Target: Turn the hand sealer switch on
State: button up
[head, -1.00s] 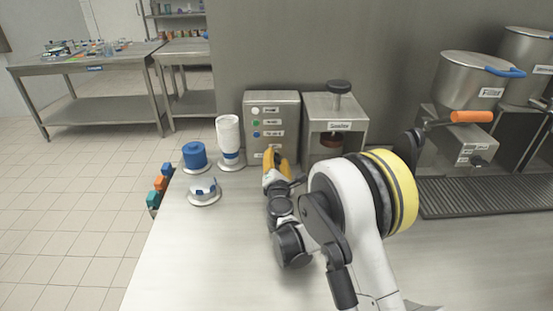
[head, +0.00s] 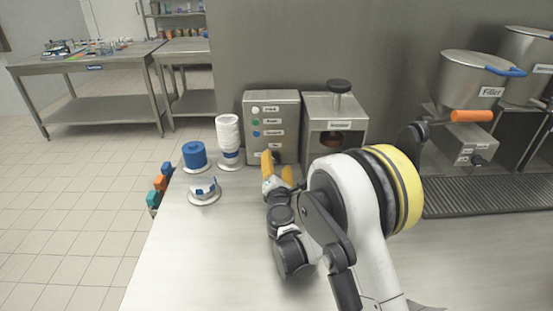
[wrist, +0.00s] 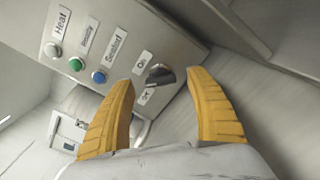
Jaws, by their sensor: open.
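The grey control box (head: 285,99) stands on the counter against the back wall. In the wrist view its face (wrist: 98,21) carries white, green and blue round lights with labels such as "Heat" and "Sealed". A dark rotary switch (wrist: 160,76) sits at the lower end of the face, beside an "On" label (wrist: 142,63) and another small label. My gripper (head: 278,165) is in front of the box's lower part. In the wrist view its yellow fingers (wrist: 163,103) are open, with the switch between and just beyond their tips. No contact shows.
The sealer (head: 335,116) stands right of the box. A white cup stack (head: 228,136), a blue lid stack (head: 194,155) and a round holder (head: 204,191) stand to the left. The filler pot (head: 468,79) is at right. The front-left counter is clear.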

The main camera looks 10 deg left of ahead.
jog(key=v, duration=0.4)
jog(key=shift+s, duration=0.25)
jog(key=shift+c, duration=0.2)
